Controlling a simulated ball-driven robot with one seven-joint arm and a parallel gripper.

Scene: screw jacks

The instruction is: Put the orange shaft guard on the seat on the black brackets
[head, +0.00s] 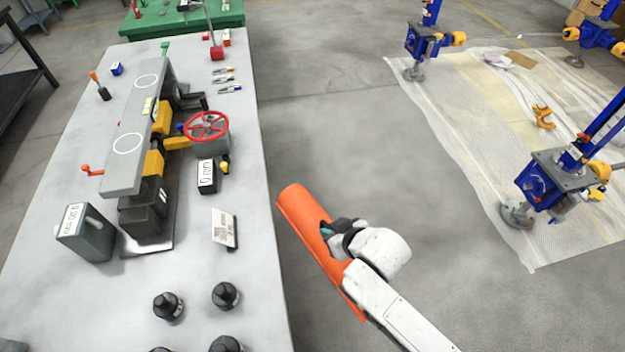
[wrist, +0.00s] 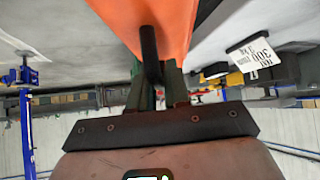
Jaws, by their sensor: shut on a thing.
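The orange shaft guard (head: 299,214) is a long curved cover. My gripper (head: 334,232) is shut on it and holds it in the air to the right of the grey bench, slanting from upper left to lower right. In the wrist view the guard (wrist: 120,18) fills the top middle, with the gripper fingers (wrist: 158,88) against it. A black bracket-like part (head: 192,101) shows on the machine on the bench, behind the red handwheel. The grey top plate (head: 136,118) hides much of that area, so I cannot make out the seat clearly.
The grey bench (head: 251,250) carries a red handwheel (head: 207,126), a black labelled block (head: 207,177), a white card (head: 224,229), a grey labelled weight (head: 86,232) and several black knobs (head: 225,295). Blue jacks (head: 560,177) stand on sheeting at the right. Floor between is clear.

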